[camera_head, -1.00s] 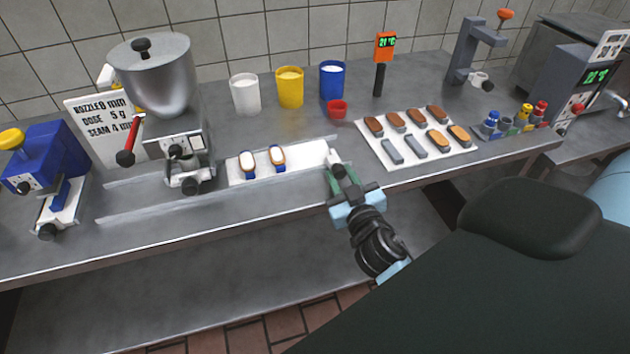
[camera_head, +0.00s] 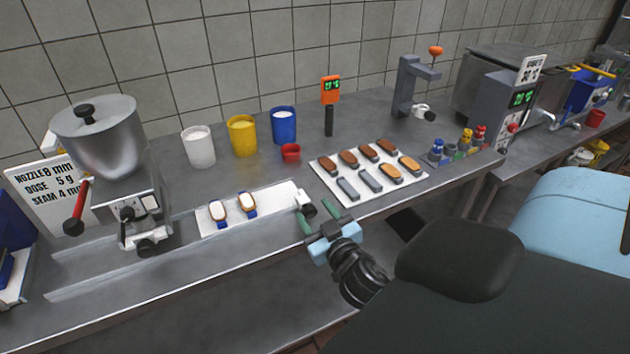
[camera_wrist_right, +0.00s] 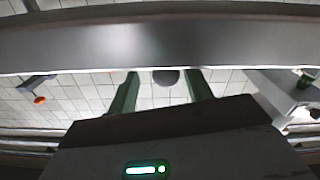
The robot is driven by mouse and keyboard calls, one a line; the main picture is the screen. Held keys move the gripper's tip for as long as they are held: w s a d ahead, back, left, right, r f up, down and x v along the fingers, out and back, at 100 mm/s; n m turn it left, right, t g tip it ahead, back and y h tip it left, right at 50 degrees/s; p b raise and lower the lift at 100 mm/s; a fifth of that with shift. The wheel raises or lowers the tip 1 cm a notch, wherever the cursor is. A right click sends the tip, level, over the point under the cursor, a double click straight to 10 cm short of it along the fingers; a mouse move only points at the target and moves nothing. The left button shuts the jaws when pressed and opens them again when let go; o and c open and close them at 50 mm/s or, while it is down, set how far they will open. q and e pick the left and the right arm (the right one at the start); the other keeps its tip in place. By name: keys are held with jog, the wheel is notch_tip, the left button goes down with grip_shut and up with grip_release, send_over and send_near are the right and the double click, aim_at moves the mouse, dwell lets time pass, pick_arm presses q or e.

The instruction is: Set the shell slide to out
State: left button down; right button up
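The shell slide (camera_head: 277,197) is a white plate on rails at the front of the bench, to the right of the filling machine (camera_head: 100,140). It carries two shells (camera_head: 217,209) in blue holders. A pale handle with a dark knob (camera_head: 308,209) is at its right end. My right gripper (camera_head: 313,214) is at this handle, its two green fingers apart on either side. In the right wrist view the fingers stand open, with a dark round knob (camera_wrist_right: 165,77) between them and gaps on both sides. My left gripper is not in view.
A white tray of eclair-like pieces (camera_head: 352,197) lies right of the handle. White, yellow (camera_head: 242,137) and blue cups and a small red cup (camera_head: 290,152) stand behind the slide. An orange thermometer display (camera_head: 331,90) stands behind the tray. Bare rail runs left of the slide.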

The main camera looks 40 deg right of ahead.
jog(key=shift+a, duration=0.15)
jog(key=shift+s+a+f, duration=0.15)
jog(key=shift+s, duration=0.4)
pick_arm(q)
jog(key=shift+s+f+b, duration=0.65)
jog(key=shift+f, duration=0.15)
pick_arm(e)
jog(key=v, duration=0.6)
jog(key=shift+s, duration=0.35)
pick_arm(q)
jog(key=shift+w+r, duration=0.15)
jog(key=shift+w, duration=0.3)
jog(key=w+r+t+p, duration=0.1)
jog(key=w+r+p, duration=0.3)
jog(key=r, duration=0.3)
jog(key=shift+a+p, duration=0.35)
jog(key=shift+p, duration=0.5)
pick_arm(e)
jog(key=s+a+f+n+g+y, duration=0.1)
jog(key=s+a+f+g+y, duration=0.2)
jog(key=s+a+f, duration=0.4)
jog(key=s+a+f+n+g+y, duration=0.2)
jog(key=s+a+f+g+y, duration=0.2)
jog(key=s+a+f, duration=0.4)
jog(key=s+f+g, duration=0.1)
jog(key=s+f, duration=0.2)
jog(key=s, duration=0.3)
jog(key=shift+s+f+g, duration=0.3)
jog(key=shift+s, duration=0.05)
